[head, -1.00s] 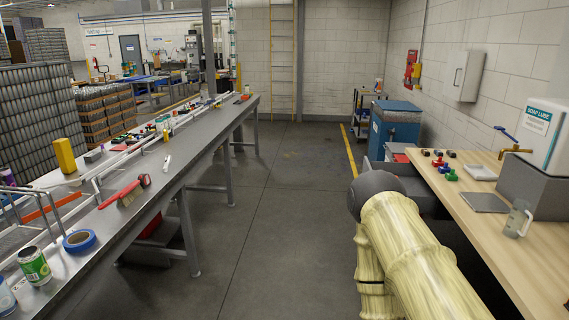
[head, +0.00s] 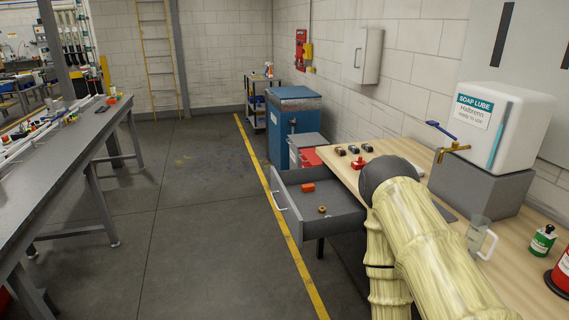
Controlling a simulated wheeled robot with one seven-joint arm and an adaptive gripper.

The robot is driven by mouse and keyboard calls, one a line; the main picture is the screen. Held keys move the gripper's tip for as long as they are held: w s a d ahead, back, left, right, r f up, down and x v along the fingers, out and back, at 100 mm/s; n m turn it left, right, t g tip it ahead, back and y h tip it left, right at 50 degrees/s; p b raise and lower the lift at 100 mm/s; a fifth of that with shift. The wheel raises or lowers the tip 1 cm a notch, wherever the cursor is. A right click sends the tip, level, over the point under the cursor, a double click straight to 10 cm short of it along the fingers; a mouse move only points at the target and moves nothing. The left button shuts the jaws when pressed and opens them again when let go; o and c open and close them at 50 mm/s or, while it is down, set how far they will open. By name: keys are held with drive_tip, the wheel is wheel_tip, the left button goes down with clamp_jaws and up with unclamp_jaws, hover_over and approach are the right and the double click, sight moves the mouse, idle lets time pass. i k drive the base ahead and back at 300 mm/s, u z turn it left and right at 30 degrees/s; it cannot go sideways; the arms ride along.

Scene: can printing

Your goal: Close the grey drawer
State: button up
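The grey drawer (head: 322,217) stands pulled out from under the near-left end of the wooden workbench (head: 490,262). Its front panel, with a pale handle (head: 278,201), faces left toward the aisle. An orange-red block (head: 308,187) and a small brass-coloured ring (head: 322,209) lie inside it. My arm, in a pale yellow cover with a dark round joint, reaches up from the bottom right and hides part of the bench and the drawer's right end. My gripper is not visible.
A blue cabinet (head: 293,122) stands beyond the drawer along the wall. A white soap dispenser (head: 511,127) sits on a grey block on the bench, with a clear jug (head: 479,237) near it. A long grey table (head: 62,150) runs along the left. The floor between is clear.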

sight(300, 211)
drive_tip(key=z, duration=0.05)
drive_tip(key=i, duration=0.2)
drive_tip(key=z, duration=0.05)
drive_tip(key=k, duration=0.6)
drive_tip(key=u, duration=0.4)
drive_tip(key=i, duration=1.25)
drive_tip(key=u, duration=0.55)
